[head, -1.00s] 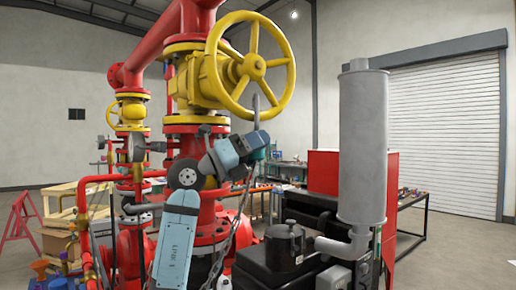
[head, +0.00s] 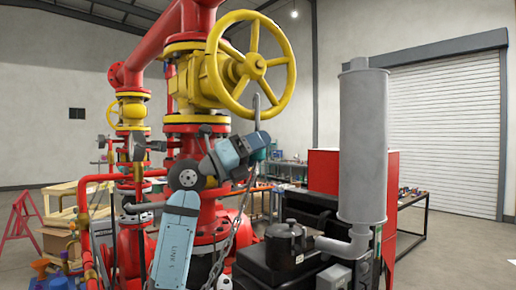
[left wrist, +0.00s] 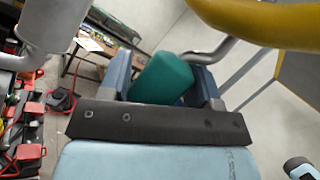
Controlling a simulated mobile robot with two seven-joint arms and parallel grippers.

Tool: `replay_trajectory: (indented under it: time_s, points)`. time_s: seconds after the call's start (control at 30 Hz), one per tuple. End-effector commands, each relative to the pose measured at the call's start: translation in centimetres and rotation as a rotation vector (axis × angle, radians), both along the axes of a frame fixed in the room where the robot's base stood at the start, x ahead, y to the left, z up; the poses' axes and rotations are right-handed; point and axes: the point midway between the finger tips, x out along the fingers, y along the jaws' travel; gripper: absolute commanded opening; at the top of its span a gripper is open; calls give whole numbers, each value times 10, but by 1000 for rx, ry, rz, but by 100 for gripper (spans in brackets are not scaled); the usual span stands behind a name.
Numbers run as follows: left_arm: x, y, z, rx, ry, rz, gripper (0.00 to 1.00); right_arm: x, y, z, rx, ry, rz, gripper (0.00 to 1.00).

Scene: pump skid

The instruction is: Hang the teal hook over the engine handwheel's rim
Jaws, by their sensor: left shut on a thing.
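The teal hook's handle (left wrist: 162,78) sits between the two blue fingers of my left gripper (left wrist: 165,82), which is shut on it. In the head view the gripper (head: 262,152) is below the large yellow handwheel, with a bit of teal (head: 262,154) showing. The hook's grey metal rod (head: 257,107) rises from there and overlaps the lower part of the handwheel rim (head: 291,70) in the picture. I cannot tell whether it touches the rim. In the left wrist view the yellow rim (left wrist: 262,24) crosses the top right, and the grey rod (left wrist: 212,50) curves out beyond the handle.
A grey exhaust cylinder (head: 363,145) stands to the right, above black engine parts (head: 285,250). A red valve column (head: 182,145) with a yellow valve body stands behind my left arm. A chain (head: 238,212) hangs near the arm. A workbench (head: 412,202) stands behind.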

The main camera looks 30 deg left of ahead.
Motion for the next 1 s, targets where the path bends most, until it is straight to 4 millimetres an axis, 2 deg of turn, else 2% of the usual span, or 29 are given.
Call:
replay_trajectory:
  time_s: [0.6, 1.0]
  points:
    - [0, 0, -22, 1, -1, 0, 11, 0, 0, -15, 0, 1, 0, 43]
    - [0, 0, -23, 0, 0, 0, 11, 0, 0, -15, 0, 1, 0, 43]
